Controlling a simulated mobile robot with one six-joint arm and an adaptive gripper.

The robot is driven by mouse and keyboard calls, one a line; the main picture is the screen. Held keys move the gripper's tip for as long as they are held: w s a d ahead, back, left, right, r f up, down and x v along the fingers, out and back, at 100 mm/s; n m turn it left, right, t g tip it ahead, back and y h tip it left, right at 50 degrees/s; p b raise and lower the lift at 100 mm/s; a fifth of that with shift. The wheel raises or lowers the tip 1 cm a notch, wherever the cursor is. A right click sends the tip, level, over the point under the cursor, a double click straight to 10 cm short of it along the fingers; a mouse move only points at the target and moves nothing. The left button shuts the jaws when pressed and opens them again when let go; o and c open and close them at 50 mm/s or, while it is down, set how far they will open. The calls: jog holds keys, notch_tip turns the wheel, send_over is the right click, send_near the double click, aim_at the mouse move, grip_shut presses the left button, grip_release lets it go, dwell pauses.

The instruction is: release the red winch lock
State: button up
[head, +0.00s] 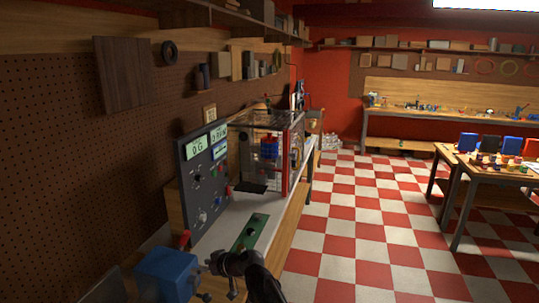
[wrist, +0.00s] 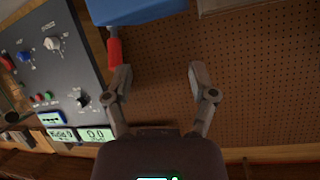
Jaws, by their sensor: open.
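The red winch lock (head: 184,240) is a small red lever standing at the back of a blue box (head: 168,272) at the near end of the bench. In the wrist view the red lock (wrist: 114,48) shows beside the blue box (wrist: 135,9), close to the tip of the left finger. My gripper (wrist: 158,72) is open, with nothing between its fingers. The lock lies in line with the left finger rather than midway between the two. I cannot tell whether they touch. In the head view my dark gripper is just right of the blue box.
A grey control panel (head: 202,176) with knobs and lit displays stands behind the lock against the pegboard (head: 75,130). A green plate (head: 250,232) lies on the bench top. A clear-walled rig (head: 266,150) stands further along. The checkered floor (head: 350,220) to the right is clear.

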jog(key=s+d+f+m+g+h+b, duration=0.1)
jog(key=d+f, duration=0.5)
jog(key=d, duration=0.6)
jog(key=s+d+f+m+g+h+b, duration=0.2)
jog(key=s+d+f+m+h, duration=0.4)
jog(key=d, duration=0.7)
jog(key=s+d+f+m+g+h+b, duration=0.2)
jog(key=s+d+f+h, duration=0.3)
jog(key=d, duration=0.7)
jog(key=shift+s+d+f+m+b, duration=0.25)
jog(key=shift+s+f+m+b, duration=0.15)
jog(key=shift+f+m+b, duration=0.4)
